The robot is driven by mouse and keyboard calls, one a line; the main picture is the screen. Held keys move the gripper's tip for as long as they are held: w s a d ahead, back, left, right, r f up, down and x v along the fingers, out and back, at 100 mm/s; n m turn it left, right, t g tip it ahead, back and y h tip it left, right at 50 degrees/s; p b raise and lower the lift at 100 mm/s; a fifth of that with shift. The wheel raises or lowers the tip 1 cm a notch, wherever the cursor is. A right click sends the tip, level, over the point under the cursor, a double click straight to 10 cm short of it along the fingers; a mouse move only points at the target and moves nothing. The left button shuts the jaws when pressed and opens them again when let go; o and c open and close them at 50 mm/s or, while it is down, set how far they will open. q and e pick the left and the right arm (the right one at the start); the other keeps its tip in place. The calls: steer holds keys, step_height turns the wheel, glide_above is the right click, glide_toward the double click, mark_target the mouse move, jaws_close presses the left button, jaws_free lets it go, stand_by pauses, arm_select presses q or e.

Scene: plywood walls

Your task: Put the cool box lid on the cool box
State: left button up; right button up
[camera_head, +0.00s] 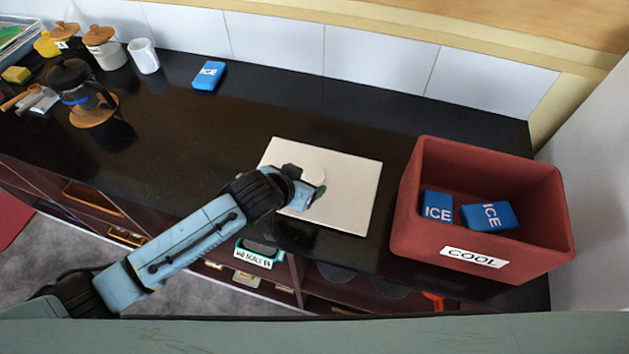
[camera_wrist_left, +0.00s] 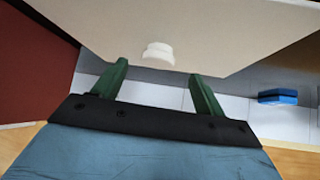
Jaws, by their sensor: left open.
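The cool box lid (camera_head: 345,200) is a flat cream rectangle lying on the dark worktop, left of the cool box. The red cool box (camera_head: 480,155), labelled COOL, stands open at the right end. My left gripper (camera_head: 318,190) is over the lid, its jaws open. In the left wrist view, the lid's pale round knob (camera_wrist_left: 157,53) shows between the line of the two green fingers (camera_wrist_left: 160,72), apart from both. In the head view the arm partly hides the lid. My right gripper is not in view.
Two blue ice packs (camera_head: 438,206) (camera_head: 489,216) lie inside the cool box. Another ice pack (camera_head: 209,76) lies at the back of the worktop. A coffee press (camera_head: 75,85), jars (camera_head: 104,47) and a white mug (camera_head: 144,56) stand at the left.

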mark_target(313, 177)
arm_select(q)
steer(key=shift+x, duration=2.65)
steer(key=shift+w+d+r, duration=0.1)
steer(key=shift+d+r, duration=0.05)
steer(key=shift+r, duration=0.05)
steer(key=shift+c, duration=0.3)
steer(key=c, duration=1.2)
